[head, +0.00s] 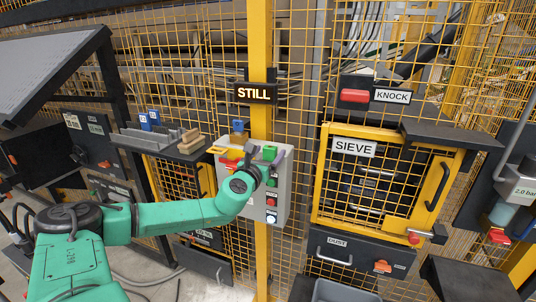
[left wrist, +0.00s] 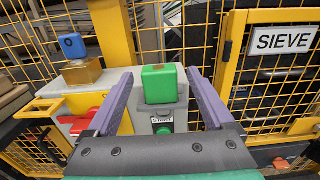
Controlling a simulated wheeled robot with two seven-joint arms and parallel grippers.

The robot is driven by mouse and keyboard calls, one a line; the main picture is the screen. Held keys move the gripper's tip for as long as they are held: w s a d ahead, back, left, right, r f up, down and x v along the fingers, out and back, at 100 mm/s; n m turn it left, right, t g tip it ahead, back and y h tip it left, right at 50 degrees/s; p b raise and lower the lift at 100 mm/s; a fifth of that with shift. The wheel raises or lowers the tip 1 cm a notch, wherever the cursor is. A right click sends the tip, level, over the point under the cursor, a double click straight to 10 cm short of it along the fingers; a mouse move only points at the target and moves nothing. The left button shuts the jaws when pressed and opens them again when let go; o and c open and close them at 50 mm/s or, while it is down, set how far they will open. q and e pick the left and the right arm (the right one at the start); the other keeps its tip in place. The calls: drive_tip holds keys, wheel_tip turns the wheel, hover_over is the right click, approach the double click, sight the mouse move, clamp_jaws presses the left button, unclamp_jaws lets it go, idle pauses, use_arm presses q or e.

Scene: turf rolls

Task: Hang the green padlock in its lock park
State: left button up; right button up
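The green padlock (head: 269,152) is a small green block at the top of the grey control box (head: 283,193). In the left wrist view the green padlock (left wrist: 160,84) sits upright between the purple fingers of my left gripper (left wrist: 160,74), with a visible gap on each side. In the head view my left gripper (head: 264,158) is at the box's top, its wrist hiding part of the box front. I cannot tell for sure which fixture is the lock park. A grey rack (head: 160,139) at the left carries blue blocks (head: 145,122). My right gripper is not in view.
Wooden pieces (head: 190,141) lie on the left shelf. A yellow post (head: 261,60) and mesh fence stand behind. The SIEVE door (head: 354,148) is to the right, with a dark ledge (head: 450,136) above it.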

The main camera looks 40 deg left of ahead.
use_arm(q)
drive_tip(key=shift+s+d+p, duration=0.25)
drive_tip(key=shift+s+p, duration=0.1)
drive_tip(key=shift+p, duration=0.35)
drive_tip(key=p+v, duration=0.2)
drive_tip(key=shift+s, duration=0.4)
approach(268, 153)
drive_tip(key=b+v, duration=0.1)
drive_tip(key=v, duration=0.4)
drive_tip(key=shift+d+r, duration=0.1)
drive_tip(key=shift+d, duration=0.05)
drive_tip(key=shift+w, duration=0.1)
